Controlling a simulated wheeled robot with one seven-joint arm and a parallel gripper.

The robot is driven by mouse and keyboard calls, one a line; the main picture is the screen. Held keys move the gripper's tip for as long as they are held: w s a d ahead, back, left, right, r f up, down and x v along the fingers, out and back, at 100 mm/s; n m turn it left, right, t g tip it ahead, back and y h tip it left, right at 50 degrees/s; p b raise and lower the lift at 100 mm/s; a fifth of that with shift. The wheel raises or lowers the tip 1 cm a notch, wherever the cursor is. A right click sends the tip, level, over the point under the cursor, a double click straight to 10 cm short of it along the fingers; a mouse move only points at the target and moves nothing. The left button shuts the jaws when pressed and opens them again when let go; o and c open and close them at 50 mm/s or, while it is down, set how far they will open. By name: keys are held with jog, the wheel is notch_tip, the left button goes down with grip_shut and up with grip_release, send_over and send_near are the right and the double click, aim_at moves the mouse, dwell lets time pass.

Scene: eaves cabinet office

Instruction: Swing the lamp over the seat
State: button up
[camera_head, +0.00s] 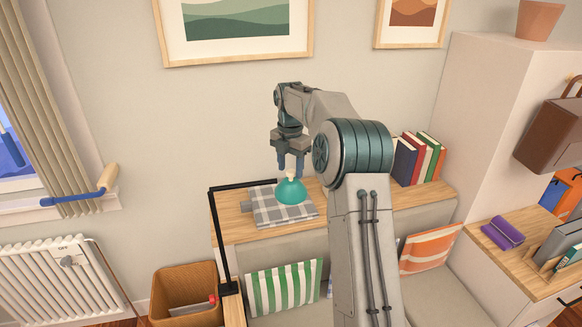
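The lamp has a black jointed arm (214,229) that rises from a small black base at the near left corner of the wooden shelf. Its upper bar runs right to a teal shade (290,192) with a pale knob on top. The shade hangs over a grey checked cloth on the shelf. My gripper (291,172) points down right above the shade, its two blue fingers apart and close around the knob. I cannot tell whether they touch it. The seat (471,296) is the pale cushioned bench in front of the shelf, partly hidden by my arm.
A green-striped cushion (283,288) and an orange-striped cushion (430,248) lean on the seat's back. Several books (417,160) stand on the shelf's right end. A wicker basket (184,290) stands at left. A cabinet (480,105) rises at right.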

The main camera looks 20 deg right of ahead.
notch_tip(320, 180, up, 14)
dwell(0.8)
jog(key=shift+f, duration=0.1)
jog(key=shift+s, duration=0.1)
